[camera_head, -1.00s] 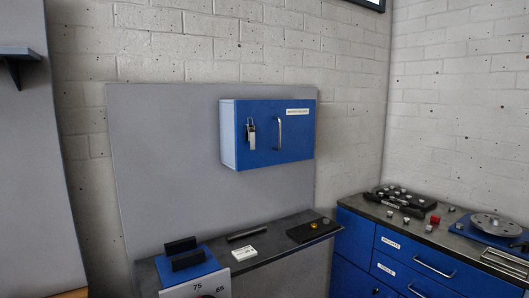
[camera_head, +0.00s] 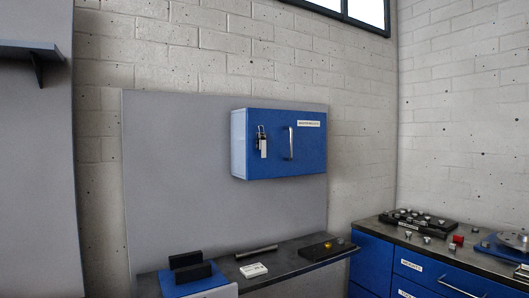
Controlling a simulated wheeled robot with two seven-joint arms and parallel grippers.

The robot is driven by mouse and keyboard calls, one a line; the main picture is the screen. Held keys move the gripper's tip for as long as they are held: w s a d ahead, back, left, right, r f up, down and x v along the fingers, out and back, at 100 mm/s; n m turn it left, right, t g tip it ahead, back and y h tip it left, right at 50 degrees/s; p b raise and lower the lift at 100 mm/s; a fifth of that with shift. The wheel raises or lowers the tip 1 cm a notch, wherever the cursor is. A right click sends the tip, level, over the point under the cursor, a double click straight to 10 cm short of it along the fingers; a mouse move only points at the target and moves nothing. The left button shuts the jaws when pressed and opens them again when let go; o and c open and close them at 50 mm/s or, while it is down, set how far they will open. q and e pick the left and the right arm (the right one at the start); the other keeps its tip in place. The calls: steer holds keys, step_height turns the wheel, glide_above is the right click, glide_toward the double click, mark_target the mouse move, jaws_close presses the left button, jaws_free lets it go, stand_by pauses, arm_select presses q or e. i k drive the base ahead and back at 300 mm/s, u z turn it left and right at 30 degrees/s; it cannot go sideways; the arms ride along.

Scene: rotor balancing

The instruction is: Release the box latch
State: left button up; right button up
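A blue wall box (camera_head: 307,160) with a pale side hangs on a grey panel. A silver and black latch (camera_head: 262,142) is on the left part of its front, and a vertical metal handle (camera_head: 290,143) is right of it. A white label (camera_head: 309,123) is at the upper right of the front. The box door looks closed. Whether the latch is fastened is too small to tell. Neither of my grippers is in view.
Below the box is a dark shelf (camera_head: 290,267) with black blocks on a blue base (camera_head: 172,290), a dark bar (camera_head: 256,251), a white card (camera_head: 253,270) and a black plate (camera_head: 322,249). Blue drawers (camera_head: 371,262) with parts on top stand at right. The space before the box is clear.

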mark_target(263, 143)
steer(key=k, duration=0.6)
steer(key=z, duration=0.55)
steer(key=i, duration=1.05)
steer(key=z, duration=0.3)
